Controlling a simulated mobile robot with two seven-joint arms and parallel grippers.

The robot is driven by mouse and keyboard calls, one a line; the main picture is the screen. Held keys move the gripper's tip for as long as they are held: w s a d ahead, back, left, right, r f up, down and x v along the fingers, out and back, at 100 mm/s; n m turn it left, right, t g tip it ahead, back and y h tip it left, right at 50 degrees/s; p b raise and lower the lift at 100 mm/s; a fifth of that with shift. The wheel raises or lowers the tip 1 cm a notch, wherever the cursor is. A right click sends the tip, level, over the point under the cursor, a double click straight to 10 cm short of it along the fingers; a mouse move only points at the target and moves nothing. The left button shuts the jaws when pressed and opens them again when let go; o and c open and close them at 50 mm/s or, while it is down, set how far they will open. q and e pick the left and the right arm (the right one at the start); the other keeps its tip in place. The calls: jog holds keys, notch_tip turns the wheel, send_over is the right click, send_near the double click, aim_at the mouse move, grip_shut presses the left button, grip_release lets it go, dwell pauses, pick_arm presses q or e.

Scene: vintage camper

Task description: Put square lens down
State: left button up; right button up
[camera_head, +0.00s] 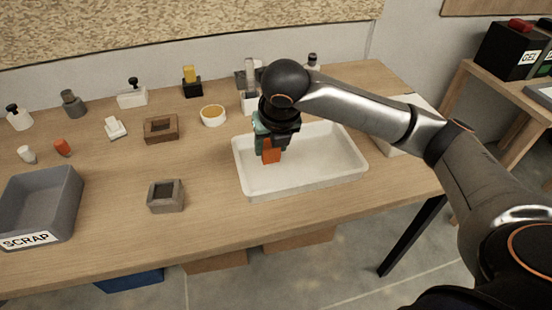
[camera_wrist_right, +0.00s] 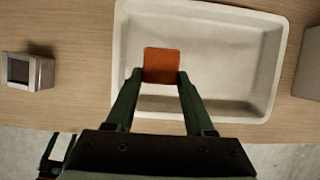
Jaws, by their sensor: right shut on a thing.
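The square lens (camera_head: 271,153) is an orange-red flat square. It also shows in the right wrist view (camera_wrist_right: 161,65), over the left part of the white tray (camera_wrist_right: 215,107). My right gripper (camera_head: 268,141) is shut on it, with one finger at each side edge. In the head view the gripper points down over the left half of the white tray (camera_head: 310,190). I cannot tell whether the lens touches the tray floor.
A grey-brown square frame (camera_head: 166,197) sits left of the tray, and a brown one (camera_head: 161,130) is farther back. A grey SCRAP bin (camera_head: 40,205) is at the far left. Several small items line the back.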

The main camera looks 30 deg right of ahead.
aim_at(277, 153)
jog(key=shift+w+d+f, duration=0.15)
jog(key=shift+d+f, duration=0.25)
jog(key=shift+f, duration=0.1)
jog(key=f, duration=0.4)
jog(key=shift+w+d+b, duration=0.15)
jog(key=shift+d+b, duration=0.15)
jog(key=shift+b, duration=0.1)
pick_arm(q)
jog(key=shift+w+d, duration=0.3)
pick_arm(e)
jog(key=shift+r, duration=0.1)
jog(key=o, duration=1.3)
pick_arm(q)
jog(key=shift+f, duration=0.1)
jog(key=shift+s+a+r+p, duration=0.3)
jog(key=shift+a+r+p, duration=0.35)
jog(key=shift+p, duration=0.5)
pick_arm(e)
jog(key=v, duration=1.2)
